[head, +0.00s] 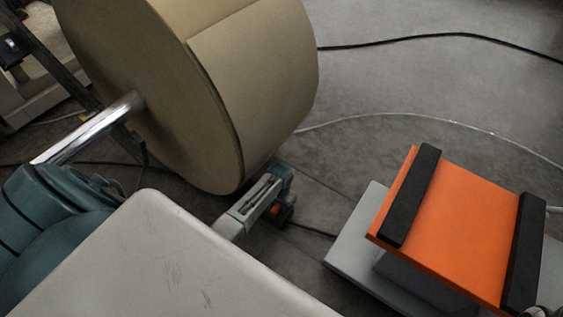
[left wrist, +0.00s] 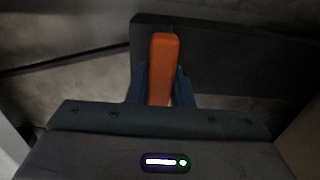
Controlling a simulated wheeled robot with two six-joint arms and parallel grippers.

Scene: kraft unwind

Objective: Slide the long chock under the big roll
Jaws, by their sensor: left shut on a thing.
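The big roll (head: 255,90) of brown kraft paper fills the upper left of the head view, with a shiny metal shaft (head: 95,130) out of its near end. My left gripper (head: 278,200) is low, close to the roll's lower right edge. In the left wrist view its blue fingers (left wrist: 160,88) are shut on an upright orange grip (left wrist: 164,62). The grip stands against a long dark block (left wrist: 225,60), seemingly the long chock. My right gripper is not seen.
An orange plate with two black bars (head: 450,225) sits on a grey base at the right. Black and pale cables cross the grey floor, which is otherwise open at the upper right.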

